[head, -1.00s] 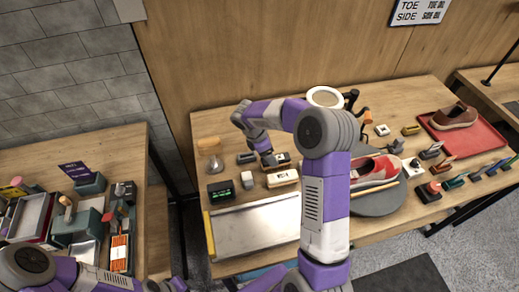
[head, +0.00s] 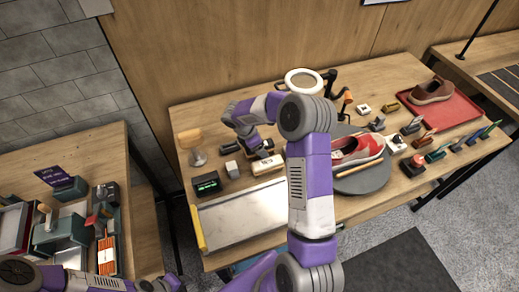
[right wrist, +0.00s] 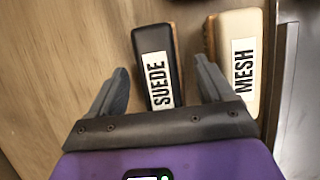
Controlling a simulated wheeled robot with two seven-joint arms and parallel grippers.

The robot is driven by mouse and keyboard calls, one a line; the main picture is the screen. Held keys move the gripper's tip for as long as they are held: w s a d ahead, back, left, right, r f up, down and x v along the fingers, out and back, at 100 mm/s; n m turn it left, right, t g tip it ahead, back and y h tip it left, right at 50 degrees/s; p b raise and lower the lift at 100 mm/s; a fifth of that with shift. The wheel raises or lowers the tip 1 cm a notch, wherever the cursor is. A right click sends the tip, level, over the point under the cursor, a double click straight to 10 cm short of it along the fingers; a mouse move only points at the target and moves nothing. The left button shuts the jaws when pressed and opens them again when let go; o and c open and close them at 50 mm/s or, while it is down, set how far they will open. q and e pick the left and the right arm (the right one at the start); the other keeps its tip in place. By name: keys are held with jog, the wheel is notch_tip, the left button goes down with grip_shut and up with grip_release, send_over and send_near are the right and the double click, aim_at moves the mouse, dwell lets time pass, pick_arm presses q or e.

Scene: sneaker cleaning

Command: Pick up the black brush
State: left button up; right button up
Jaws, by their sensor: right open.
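The black brush (right wrist: 157,58) is labelled SUEDE and lies on the wooden table in the right wrist view. My right gripper (right wrist: 162,78) is open, with one finger on each side of the brush and a gap to both. In the head view the right gripper (head: 261,147) is low over the table and covers most of the black brush. The cream brush (right wrist: 241,60), labelled MESH, lies just right of the black one, close to the right finger. It also shows in the head view (head: 268,164). My left arm is at the lower left; its fingers are not clear.
A metal tray (head: 240,214) lies in front of the brushes. A black display box (head: 206,184) and a grey block (head: 232,169) stand to the left. A red sneaker (head: 357,149) rests on a grey round mat (head: 365,183) to the right.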

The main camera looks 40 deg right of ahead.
jog(key=shift+f, duration=0.25)
dwell(0.3)
jog(key=c, duration=1.2)
